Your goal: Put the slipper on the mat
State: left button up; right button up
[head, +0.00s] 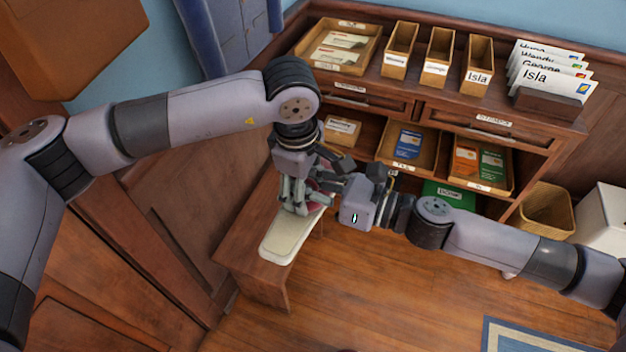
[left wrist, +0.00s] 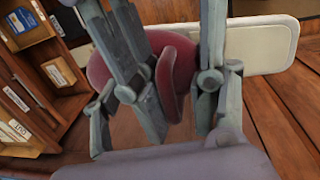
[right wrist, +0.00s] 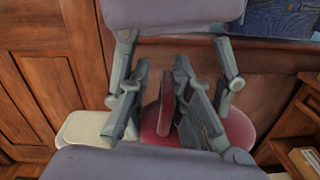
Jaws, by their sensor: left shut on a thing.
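The dark red slipper (head: 312,204) is largely hidden behind my grippers in the head view. It shows better in the left wrist view (left wrist: 178,72) and the right wrist view (right wrist: 228,132). My left gripper (head: 296,206) is shut on it. My right gripper (head: 338,190) meets it from the right; its fingers stand apart on either side of a raised red part. A cream, rounded flat pad (head: 284,240) lies on the low wooden bench, beside and partly under the slipper. A blue-bordered mat (head: 530,338) lies on the floor at lower right.
A wooden bookcase (head: 545,140) with labelled trays, boxes and upright cards stands behind my right arm. A woven basket (head: 545,212) and a white box (head: 603,222) stand at right. The bench (head: 245,258) adjoins wood panelling. The floor in front is clear.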

pick_arm(q)
jog(key=shift+w, duration=0.15)
jog(key=shift+c, duration=1)
pick_arm(e)
jog(key=shift+s+a+r+y, duration=0.3)
jog(key=shift+s+a+r, duration=0.05)
jog(key=shift+s, duration=0.1)
pick_arm(q)
jog(key=shift+c, duration=0.2)
pick_arm(e)
jog(key=shift+d, duration=0.1)
pick_arm(q)
jog(key=shift+w+a+f, duration=0.1)
jog(key=shift+a, duration=0.15)
grip_shut()
jog(key=shift+d, duration=0.25)
pick_arm(e)
jog(key=v, duration=0.8)
jog(key=shift+w+d+f, duration=0.15)
jog(key=shift+w+d, duration=0.15)
jog(key=shift+d, duration=0.1)
